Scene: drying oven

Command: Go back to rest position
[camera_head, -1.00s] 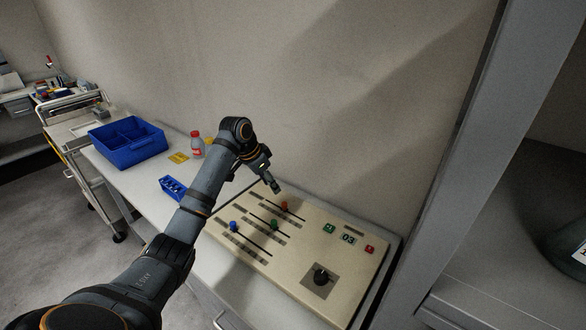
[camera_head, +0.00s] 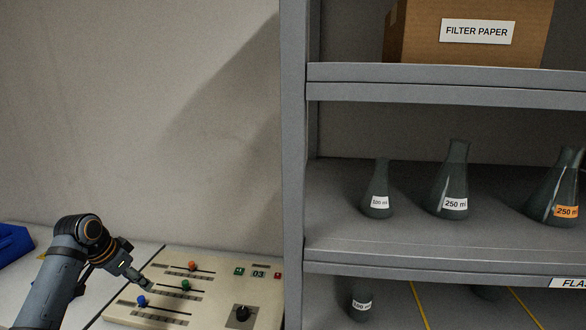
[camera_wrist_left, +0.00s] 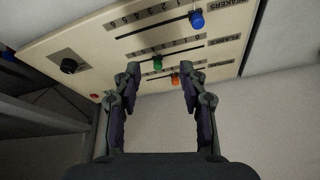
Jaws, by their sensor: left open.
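My left gripper (camera_head: 141,279) hangs just over the left side of a beige control panel (camera_head: 205,317) in the head view. In the left wrist view the left gripper (camera_wrist_left: 160,88) is open and empty, its two fingers apart, with the panel (camera_wrist_left: 112,60) beyond. The panel has a blue slider knob (camera_head: 141,301), a green knob (camera_head: 185,285), a red-orange knob (camera_head: 192,265) and a black dial (camera_head: 242,313). The wrist view shows the green knob (camera_wrist_left: 157,62) and the orange knob (camera_wrist_left: 175,79) between the fingers. I cannot tell contact. My right gripper is not in view.
A grey shelf unit (camera_head: 293,150) stands right of the panel, holding several flasks (camera_head: 452,180) and a cardboard box labelled FILTER PAPER (camera_head: 430,35). A blue bin (camera_head: 14,240) sits at the far left. The wall closes off the back.

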